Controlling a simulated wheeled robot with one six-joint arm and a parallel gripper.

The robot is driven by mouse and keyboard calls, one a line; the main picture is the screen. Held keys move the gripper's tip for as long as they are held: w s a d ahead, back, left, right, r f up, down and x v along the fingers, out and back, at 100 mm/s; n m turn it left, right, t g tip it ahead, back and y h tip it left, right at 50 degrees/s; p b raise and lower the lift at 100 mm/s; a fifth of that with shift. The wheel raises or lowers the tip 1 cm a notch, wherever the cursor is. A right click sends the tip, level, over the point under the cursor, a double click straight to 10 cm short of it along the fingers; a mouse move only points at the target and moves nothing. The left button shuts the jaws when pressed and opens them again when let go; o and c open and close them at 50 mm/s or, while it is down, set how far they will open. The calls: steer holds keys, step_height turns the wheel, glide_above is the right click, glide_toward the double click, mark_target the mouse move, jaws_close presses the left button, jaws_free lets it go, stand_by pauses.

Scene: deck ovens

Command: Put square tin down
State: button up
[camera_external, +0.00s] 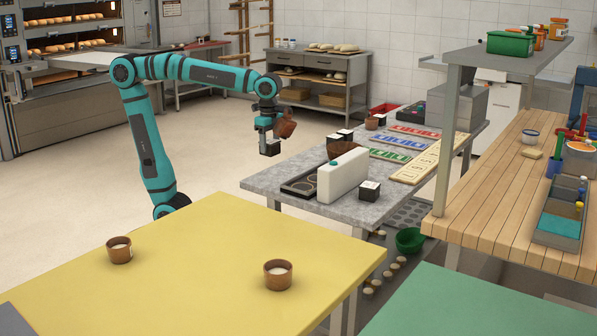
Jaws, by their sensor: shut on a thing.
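My gripper (267,139) hangs pointing down at the end of the teal arm, left of the grey speckled table (258,185). It is shut on a small dark square tin (271,148) with a pale top, held in the air. Similar dark square tins with white tops stand on the grey table: one (369,191) at the near right and two (340,138) close together farther back. A reddish-brown piece (287,123) shows beside the gripper; I cannot tell whether it is attached.
Coloured trays and a wooden board (420,163) lie behind. The yellow table (190,270) holds two brown cups and is mostly clear.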

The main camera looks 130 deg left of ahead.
steer(key=w+d+r+m, duration=0.2)
steer(key=w+d+m, duration=0.2)
steer(key=w+d, duration=0.7)
steer(key=w+d+r+m, duration=0.2)
steer(key=w+d+m, duration=0.1)
steer(key=w+d, duration=0.85)
steer(key=w+d+m, duration=0.2)
steer(key=d+m, duration=0.3)
steer(key=d, duration=2)
steer(key=s+d+f+m, duration=0.15)
steer(key=s+d, duration=0.25)
steer(key=d, duration=0.8)
steer(key=s+d+f+m, duration=0.1)
steer(key=s+d+m, duration=0.25)
steer(key=d, duration=0.85)
steer(key=s+d+f+m, duration=0.1)
steer(key=s+d, duration=0.4)
steer(key=d, duration=0.8)
steer(key=shift+a+f, duration=0.15)
steer(key=shift+f, duration=2.4)
steer(key=shift+a+f, duration=0.1)
steer(key=shift+f, duration=2.4)
steer(key=shift+f, duration=0.1)
